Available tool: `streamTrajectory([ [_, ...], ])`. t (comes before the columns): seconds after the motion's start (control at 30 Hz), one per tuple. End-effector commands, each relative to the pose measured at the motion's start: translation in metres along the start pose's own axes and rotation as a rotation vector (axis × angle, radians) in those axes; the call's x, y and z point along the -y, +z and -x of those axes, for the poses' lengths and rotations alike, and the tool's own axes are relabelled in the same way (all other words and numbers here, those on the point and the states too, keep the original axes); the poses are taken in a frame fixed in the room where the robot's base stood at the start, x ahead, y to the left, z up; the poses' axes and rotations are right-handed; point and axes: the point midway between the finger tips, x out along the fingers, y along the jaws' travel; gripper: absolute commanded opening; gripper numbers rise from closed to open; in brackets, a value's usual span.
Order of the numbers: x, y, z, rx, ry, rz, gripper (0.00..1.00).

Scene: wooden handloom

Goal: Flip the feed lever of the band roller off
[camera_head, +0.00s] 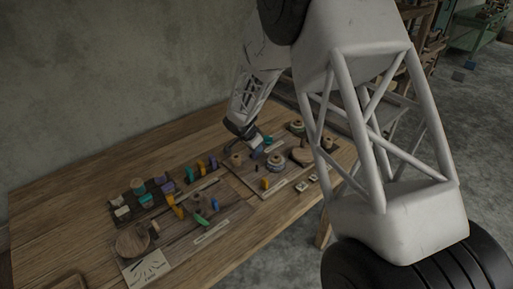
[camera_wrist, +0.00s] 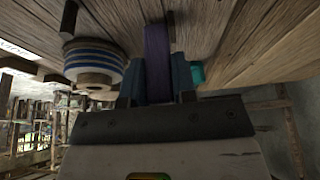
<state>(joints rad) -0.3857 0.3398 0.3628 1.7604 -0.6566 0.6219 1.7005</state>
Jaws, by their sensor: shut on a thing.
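My gripper (camera_wrist: 158,80) is shut on a flat purple bar (camera_wrist: 157,50), with one finger on each side of it. The bar looks like the feed lever; its far end meets the wooden board. A roll striped blue and white (camera_wrist: 93,60), likely the band roller, is just left of the fingers in the wrist view. In the head view the roller (camera_head: 276,160) sits on the right-hand board, and my gripper (camera_head: 254,143) is low over that board, just up and left of it. The held bar is hard to make out there.
A small teal piece (camera_wrist: 197,73) is close beside the right finger. The right-hand board also carries a yellow peg (camera_head: 265,183) and a round wooden piece (camera_head: 303,156). The left board holds a wooden disc (camera_head: 132,241) and several coloured pegs. The table's near-left wood is mostly bare.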

Motion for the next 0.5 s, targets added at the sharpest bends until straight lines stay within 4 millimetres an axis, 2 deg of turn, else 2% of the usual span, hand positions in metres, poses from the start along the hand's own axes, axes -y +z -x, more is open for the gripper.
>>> streamTrajectory([
  [0.5, 0.0, 0.014, 0.005, -0.277, -0.001, 0.003, 0.0],
])
